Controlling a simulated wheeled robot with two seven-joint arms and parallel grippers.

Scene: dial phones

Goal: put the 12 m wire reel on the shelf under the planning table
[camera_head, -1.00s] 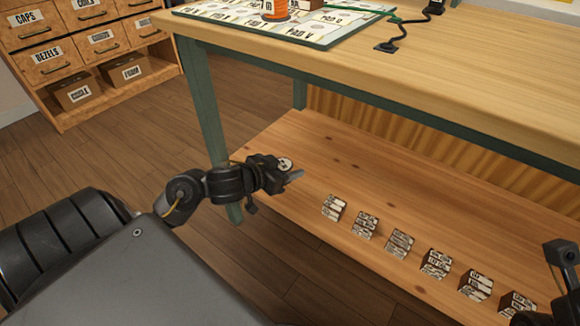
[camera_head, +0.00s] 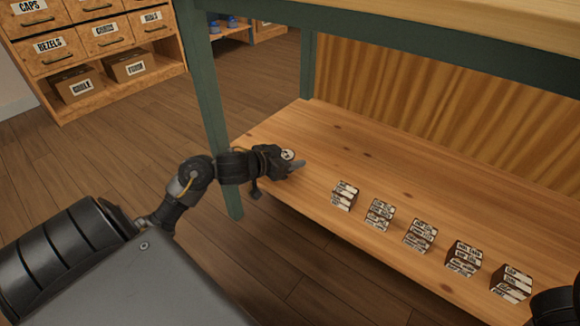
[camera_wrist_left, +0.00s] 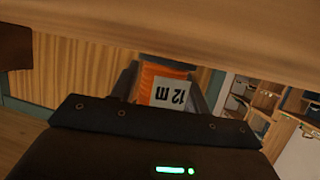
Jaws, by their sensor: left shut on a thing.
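My left gripper (camera_head: 287,164) is shut on the 12 m wire reel (camera_head: 288,154); only the reel's pale round end shows in the head view. In the left wrist view the reel (camera_wrist_left: 150,74) is orange with a white "12 m" label, upside down between the fingers. The planning table (camera_head: 480,42) has a green frame. Its wooden shelf (camera_head: 345,135) lies below the top. The gripper appears over the shelf's left front part, close to the green leg. Whether the reel touches the shelf cannot be told. My right gripper's fingers are not visible.
Several small stacks of labelled blocks (camera_head: 380,215) stand in a row along the shelf's front, right of the gripper. The shelf behind them is bare. A drawer cabinet (camera_head: 95,45) stands at the back left. A dark part of my right arm shows at the lower right.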

